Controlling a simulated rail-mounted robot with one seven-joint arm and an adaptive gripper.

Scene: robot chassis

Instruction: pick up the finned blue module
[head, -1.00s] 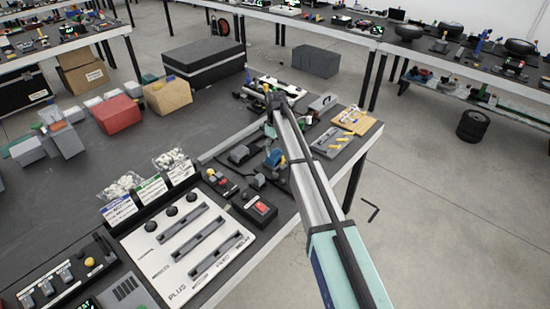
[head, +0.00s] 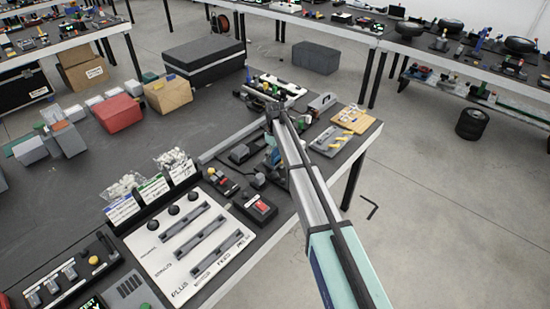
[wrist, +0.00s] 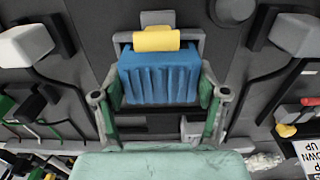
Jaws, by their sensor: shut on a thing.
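The finned blue module (wrist: 158,78) is in the middle of the wrist view, with vertical ribs on its near face and a yellow block (wrist: 156,39) across its top edge. My gripper (wrist: 161,88) has one finger on each side of the module and is shut on it. A grey frame or bracket (wrist: 197,36) shows behind and around the module; I cannot tell whether the module is clear of it. In the head view my arm hides most of the gripper area. A small blue patch (head: 271,158) shows beside the arm, too small to identify.
A box with a red button (head: 261,207) and a white slotted panel (head: 190,245) lie left of my arm. A wooden tray with yellow parts (head: 352,118) is to the right. In the wrist view, grey blocks with cables (wrist: 24,45) flank the module. The left tabletop has free room.

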